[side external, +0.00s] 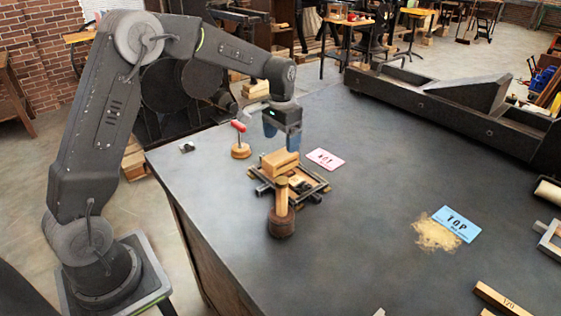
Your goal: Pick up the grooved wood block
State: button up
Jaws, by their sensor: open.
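The grooved wood block (280,162) is a light brown block lying on a low dark frame (312,192) on the table. A groove line runs along its side. My gripper (281,140) points down just above and behind the block. Its bluish fingers are apart, one at the left and one at the right, with nothing seen between them. I cannot tell whether the fingertips touch the block.
A pink card (326,160) lies to the right, and a blue "TOP" card (456,223) beside sawdust (436,235). The table's middle is clear.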

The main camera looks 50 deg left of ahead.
aim_at(283, 154)
jog(key=shift+w+d+f, duration=0.1)
jog(key=shift+f, duration=1.5)
jog(key=shift+w+d+f, duration=0.1)
jog(key=shift+f, duration=1.5)
jog(key=c, duration=1.1)
